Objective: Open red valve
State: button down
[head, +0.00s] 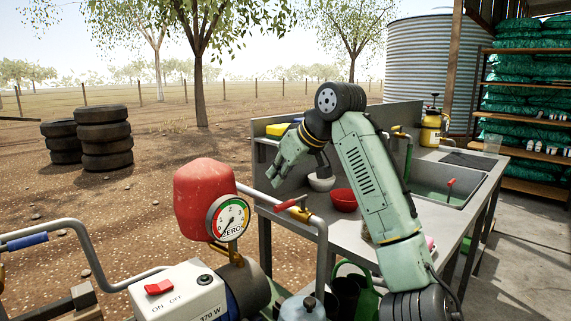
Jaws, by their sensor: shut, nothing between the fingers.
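The red valve lever (286,205) sits on a brass fitting on the grey pipe of the pump in the foreground. The lever lies roughly along the pipe, slightly tilted. My gripper (274,181) is shut and empty, with its fingers pointing down and to the left. In the head view it appears just above the lever, with a small gap between them. How far apart they are in depth I cannot tell. A second small red handle (451,183) shows at the sink.
The pump's red tank (204,198), pressure gauge (229,217) and white switch box (178,293) stand left of the lever. A red bowl (344,200) and a white bowl (321,182) rest on the workbench (300,225). Open dirt ground lies beyond.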

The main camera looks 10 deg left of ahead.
jog(key=f, duration=0.2)
jog(key=d+f, duration=0.1)
jog(key=shift+s+f+p, duration=0.2)
jog(key=shift+s+p, duration=0.2)
dwell(0.5)
